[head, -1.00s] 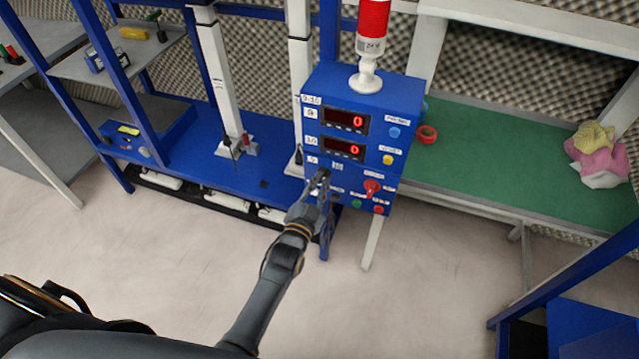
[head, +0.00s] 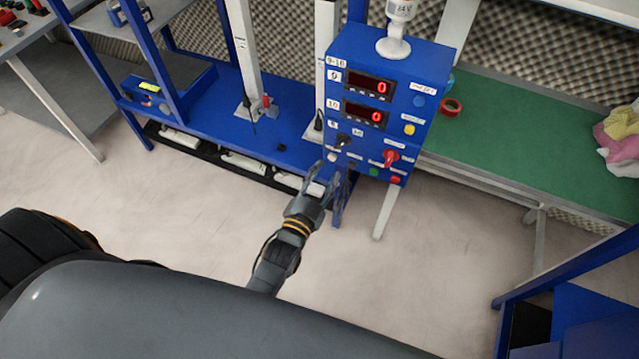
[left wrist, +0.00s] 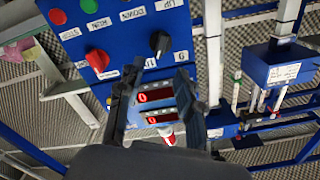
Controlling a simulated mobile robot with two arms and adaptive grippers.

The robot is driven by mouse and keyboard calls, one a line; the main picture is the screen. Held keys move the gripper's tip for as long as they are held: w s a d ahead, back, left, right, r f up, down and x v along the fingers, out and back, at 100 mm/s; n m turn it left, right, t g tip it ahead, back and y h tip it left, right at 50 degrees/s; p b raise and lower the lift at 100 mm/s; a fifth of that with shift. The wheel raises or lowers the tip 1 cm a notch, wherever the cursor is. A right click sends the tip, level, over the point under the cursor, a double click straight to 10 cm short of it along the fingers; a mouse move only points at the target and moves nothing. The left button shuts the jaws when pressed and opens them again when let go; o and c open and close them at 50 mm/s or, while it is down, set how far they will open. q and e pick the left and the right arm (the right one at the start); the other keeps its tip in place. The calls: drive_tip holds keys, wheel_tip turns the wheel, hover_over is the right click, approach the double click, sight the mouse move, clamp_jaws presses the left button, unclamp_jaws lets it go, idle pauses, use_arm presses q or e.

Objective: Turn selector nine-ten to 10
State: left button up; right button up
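The blue control box (head: 385,60) stands at the bench's right end, with two red displays reading 0. A black selector knob (head: 343,140) is low on its front, left of a red knob (head: 391,157). Small white labels sit above the black knob; which one it points to is too small to tell. The black knob (left wrist: 160,43) also shows upside down in the left wrist view, beyond the fingertips. My left gripper (head: 328,174) is below and slightly left of the knob, apart from it. Its two fingers (left wrist: 158,72) are spread and empty. My right gripper is out of view.
Yellow and blue buttons, with small green and red ones, are on the same panel. A blue bench (head: 215,120) with posts lies left, a green table (head: 530,140) right. A red tape roll (head: 451,107) lies near the box. The floor in front is clear.

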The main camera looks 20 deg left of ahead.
use_arm(q)
drive_tip(key=shift+s, duration=1.7)
